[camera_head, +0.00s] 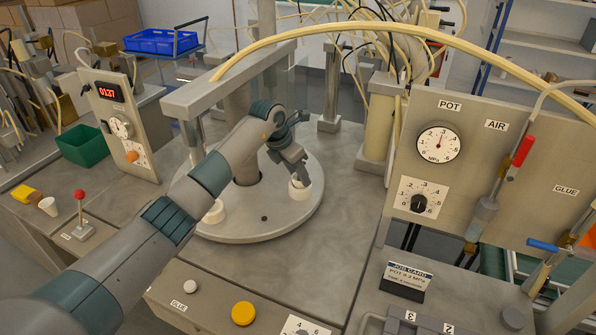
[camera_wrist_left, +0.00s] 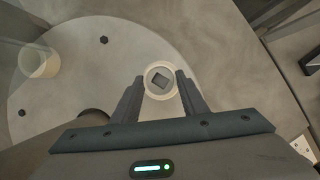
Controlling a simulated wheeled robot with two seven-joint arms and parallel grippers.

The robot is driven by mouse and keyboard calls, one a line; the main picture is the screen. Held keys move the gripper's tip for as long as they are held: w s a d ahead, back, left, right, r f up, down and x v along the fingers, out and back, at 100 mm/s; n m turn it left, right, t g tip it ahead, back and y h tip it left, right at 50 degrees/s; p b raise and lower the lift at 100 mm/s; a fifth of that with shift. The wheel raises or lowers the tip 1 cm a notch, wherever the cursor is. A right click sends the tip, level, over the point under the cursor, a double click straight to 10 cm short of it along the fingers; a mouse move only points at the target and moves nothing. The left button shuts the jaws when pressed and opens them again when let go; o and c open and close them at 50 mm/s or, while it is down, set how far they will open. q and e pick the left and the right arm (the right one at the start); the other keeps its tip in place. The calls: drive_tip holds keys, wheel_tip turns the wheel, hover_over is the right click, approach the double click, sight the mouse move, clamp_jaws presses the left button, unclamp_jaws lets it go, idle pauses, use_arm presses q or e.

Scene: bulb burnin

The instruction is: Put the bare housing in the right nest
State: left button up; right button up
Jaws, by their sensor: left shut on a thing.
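A round grey plate (camera_head: 262,225) stands in the middle of the bench. My left gripper (camera_head: 298,180) reaches down over its right side and is shut on a white ring-shaped housing (camera_head: 300,192). In the left wrist view the housing (camera_wrist_left: 160,67) sits between the two fingers of my left gripper (camera_wrist_left: 160,88), with a dark square in its middle. I cannot tell whether it rests in the nest or just above; the nest is hidden beneath it. A second pale cup-like piece (camera_head: 214,213) stands on the plate's left side, partly behind my arm. My right gripper is out of view.
A grey post (camera_head: 330,95) and overhead beam (camera_head: 225,85) stand behind the plate. The panel with the POT gauge (camera_head: 438,143) rises at right. A yellow button (camera_head: 243,313) and a red-knobbed lever (camera_head: 80,205) are on the bench. Bare bench lies right of the plate.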

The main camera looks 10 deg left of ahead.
use_arm(q)
drive_tip(key=shift+f, duration=0.2)
drive_tip(key=o, duration=1)
drive_tip(key=shift+o, duration=0.2)
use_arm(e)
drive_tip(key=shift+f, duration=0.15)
use_arm(q)
drive_tip(key=shift+r, duration=0.2)
